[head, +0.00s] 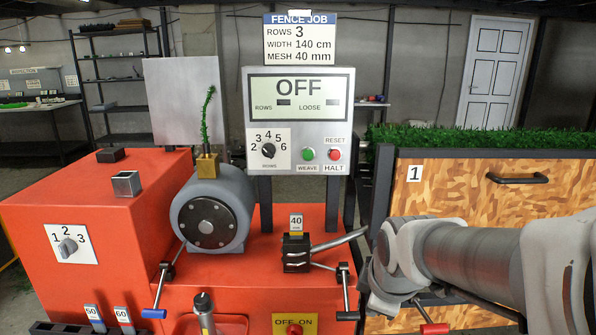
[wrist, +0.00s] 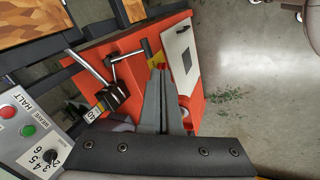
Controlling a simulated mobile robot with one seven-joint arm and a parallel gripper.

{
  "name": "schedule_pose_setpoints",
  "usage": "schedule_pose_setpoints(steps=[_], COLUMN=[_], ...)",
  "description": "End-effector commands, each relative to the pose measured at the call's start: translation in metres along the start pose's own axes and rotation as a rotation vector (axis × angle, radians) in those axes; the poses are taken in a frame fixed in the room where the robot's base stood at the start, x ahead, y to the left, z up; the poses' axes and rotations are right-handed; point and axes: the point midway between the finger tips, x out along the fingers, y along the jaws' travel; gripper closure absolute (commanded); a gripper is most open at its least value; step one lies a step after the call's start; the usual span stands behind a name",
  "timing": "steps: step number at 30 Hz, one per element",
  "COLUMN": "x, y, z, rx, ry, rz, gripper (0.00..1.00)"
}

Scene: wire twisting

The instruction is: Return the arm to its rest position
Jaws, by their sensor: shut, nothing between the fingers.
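My arm (head: 455,250) reaches in from the right in the head view, in front of the wooden cabinet. My gripper (wrist: 160,72) shows in the wrist view with its two long grey fingers together and nothing between them. The fingers point toward the front of the orange machine (wrist: 110,48). Their tips overlap the yellow OFF/ON plate in the picture; I cannot tell how far apart they are. In the head view the gripper itself cannot be made out.
The machine's control panel (head: 298,120) reads OFF. A block marked 40 (head: 296,225) sits in a clamp with a lever (head: 340,240). Red- and blue-tipped levers stick out at the front. The wooden cabinet (head: 480,195) stands right; concrete floor (wrist: 245,60) is open in the wrist view.

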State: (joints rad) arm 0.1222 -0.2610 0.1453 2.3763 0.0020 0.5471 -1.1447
Motion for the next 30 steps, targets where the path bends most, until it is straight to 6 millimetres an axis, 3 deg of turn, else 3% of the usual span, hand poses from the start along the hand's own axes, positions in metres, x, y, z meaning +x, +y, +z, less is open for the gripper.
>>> schedule_pose_setpoints(steps=[1, 3, 9, 13, 19, 30], x=[-0.029, -0.053, -0.117, -0.147, -0.168, -0.170], y=[0.002, -0.002, -0.019, -0.031, -0.043, -0.046], z=[0.001, 0.004, 0.016, 0.023, 0.030, 0.031], rx=[0.100, 0.252, 0.682, 0.924, 1.139, 1.179], ry=[0.001, 0.000, 0.010, 0.019, 0.026, 0.026], rz=[0.010, 0.013, 0.014, 0.005, -0.010, -0.013], gripper=[1.00, 1.00, 1.00, 1.00, 1.00, 1.00])
